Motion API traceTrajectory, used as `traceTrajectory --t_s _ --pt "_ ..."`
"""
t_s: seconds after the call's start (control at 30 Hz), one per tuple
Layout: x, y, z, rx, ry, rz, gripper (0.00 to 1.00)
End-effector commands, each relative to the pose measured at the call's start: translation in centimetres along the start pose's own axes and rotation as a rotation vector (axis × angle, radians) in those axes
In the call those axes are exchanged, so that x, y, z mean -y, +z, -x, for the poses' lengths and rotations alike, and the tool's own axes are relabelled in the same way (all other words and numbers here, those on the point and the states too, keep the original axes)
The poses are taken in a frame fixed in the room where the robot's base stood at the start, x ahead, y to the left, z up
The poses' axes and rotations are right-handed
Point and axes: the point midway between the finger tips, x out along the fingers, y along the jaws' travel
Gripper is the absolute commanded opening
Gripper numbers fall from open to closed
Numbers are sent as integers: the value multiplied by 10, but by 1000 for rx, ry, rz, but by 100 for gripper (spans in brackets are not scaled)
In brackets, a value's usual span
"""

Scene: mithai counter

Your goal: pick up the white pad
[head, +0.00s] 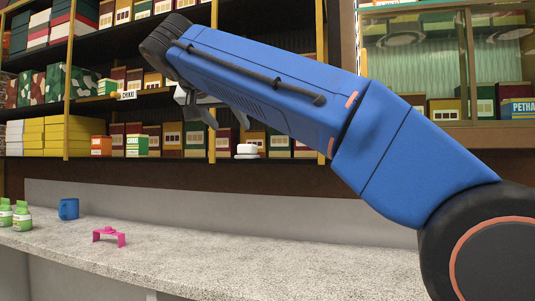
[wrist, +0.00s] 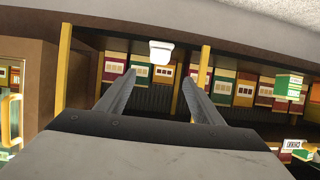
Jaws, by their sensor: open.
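The white pad (head: 247,149) is a small, pale, rounded block on the lower shelf in the head view, standing in front of a row of boxes. It also shows in the wrist view (wrist: 160,51), beyond the fingertips and roughly centred between them. My gripper (head: 228,122) is open, partly hidden behind my blue arm in the head view, and appears above the pad in that picture. In the wrist view my gripper (wrist: 158,83) shows two grey fingers spread apart with nothing between them. The pad is apart from both fingers.
Dark red, green and yellow boxes (head: 200,138) line the shelf behind the pad. A yellow post (head: 212,120) stands left of the pad. A green box (head: 137,146) sits further left.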

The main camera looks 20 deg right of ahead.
Motion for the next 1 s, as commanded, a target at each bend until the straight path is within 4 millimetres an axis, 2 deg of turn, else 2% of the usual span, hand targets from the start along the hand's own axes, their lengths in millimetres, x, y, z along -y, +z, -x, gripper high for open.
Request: traceTrajectory --t_s 0.17,0.7,0.83,1.0 --pt "0 1 -16 1 0 2 61" --pt "0 0 -101 1 1 0 61" --pt "0 0 -115 0 1 0 61" --pt "1 0 -122 0 -2 0 61"
